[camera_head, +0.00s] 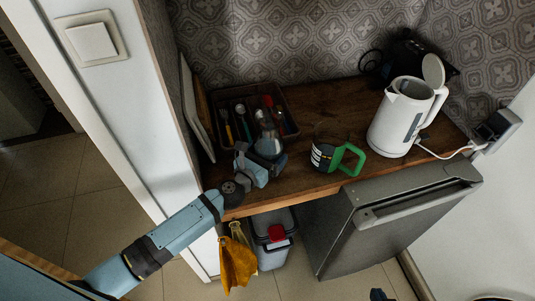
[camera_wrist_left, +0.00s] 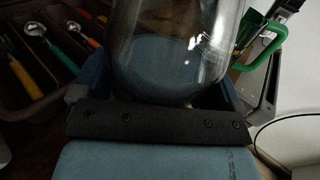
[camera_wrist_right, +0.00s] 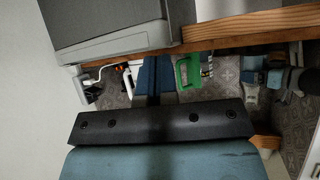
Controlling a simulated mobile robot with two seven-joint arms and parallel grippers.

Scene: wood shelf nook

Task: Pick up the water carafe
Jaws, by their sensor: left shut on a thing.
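The water carafe (camera_head: 268,143) is a clear glass vessel beside the cutlery tray at the front of the wooden counter. My left gripper (camera_head: 262,167) reaches in over the counter's front edge and is shut on the carafe's lower body. In the left wrist view the carafe (camera_wrist_left: 170,55) stands upright between the two blue fingers (camera_wrist_left: 160,92), and it looks empty. Its base is hidden, so I cannot tell whether it touches the counter. My right gripper shows in the right wrist view (camera_wrist_right: 156,75), with its fingers together and nothing between them.
A cutlery tray (camera_head: 287,101) is behind the carafe. A green-handled glass jug (camera_head: 322,155) and a white kettle (camera_head: 398,120) stand to the right. A grey fridge (camera_head: 390,220) with a door handle is below the counter. A bin (camera_head: 272,250) and yellow cloth (camera_head: 237,264) are below left.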

